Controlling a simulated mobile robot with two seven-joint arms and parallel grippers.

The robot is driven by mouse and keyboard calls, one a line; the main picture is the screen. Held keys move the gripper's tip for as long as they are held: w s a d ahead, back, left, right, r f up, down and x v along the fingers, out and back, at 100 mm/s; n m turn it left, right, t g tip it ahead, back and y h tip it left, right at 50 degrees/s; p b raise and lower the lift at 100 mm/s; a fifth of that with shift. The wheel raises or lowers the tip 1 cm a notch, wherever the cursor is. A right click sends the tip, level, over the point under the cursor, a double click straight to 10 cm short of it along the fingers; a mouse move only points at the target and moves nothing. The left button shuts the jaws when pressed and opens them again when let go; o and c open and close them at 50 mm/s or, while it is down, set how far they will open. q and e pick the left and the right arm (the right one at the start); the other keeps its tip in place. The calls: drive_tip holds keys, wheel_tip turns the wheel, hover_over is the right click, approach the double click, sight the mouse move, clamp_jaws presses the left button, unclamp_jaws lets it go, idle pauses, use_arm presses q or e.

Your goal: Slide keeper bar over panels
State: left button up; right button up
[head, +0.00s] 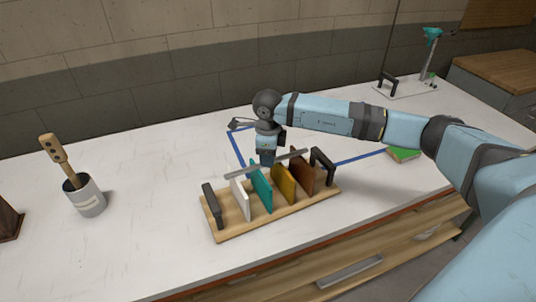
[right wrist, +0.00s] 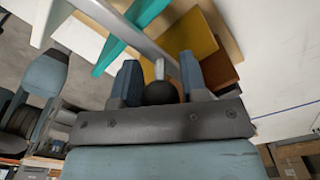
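The keeper bar (head: 290,157) is a thin grey bar lying across the tops of the panels, along the wooden rack (head: 232,229). In the right wrist view the bar (right wrist: 143,42) carries a metal stem with a dark round knob (right wrist: 160,93). My right gripper (head: 267,160) points down behind the rack's middle; its blue fingers (right wrist: 160,82) are closed on both sides of the knob. The panels are white (head: 240,201), teal (head: 261,186), yellow (head: 284,186) and brown (head: 301,172), upright but leaning slightly. My left gripper is not in view.
Black handles stand at the rack's left end (head: 212,205) and right end (head: 323,168). A grey cup (head: 87,200) with a wooden tool stands left. A green block (head: 403,154) lies right, partly near my arm. The white table (head: 140,170) is clear between cup and rack.

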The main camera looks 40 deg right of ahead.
clamp_jaws()
drive_tip(key=shift+s+f+b, duration=0.1)
drive_tip(key=shift+s+b, duration=0.1)
drive_tip(key=shift+b, duration=0.35)
drive_tip(key=shift+o, duration=2.2)
unclamp_jaws()
drive_tip(key=shift+r, duration=0.25)
wheel_tip(320, 180, up, 14)
drive_tip(key=b, duration=0.1)
drive_tip(key=shift+f, duration=0.2)
drive_tip(key=shift+s, duration=0.1)
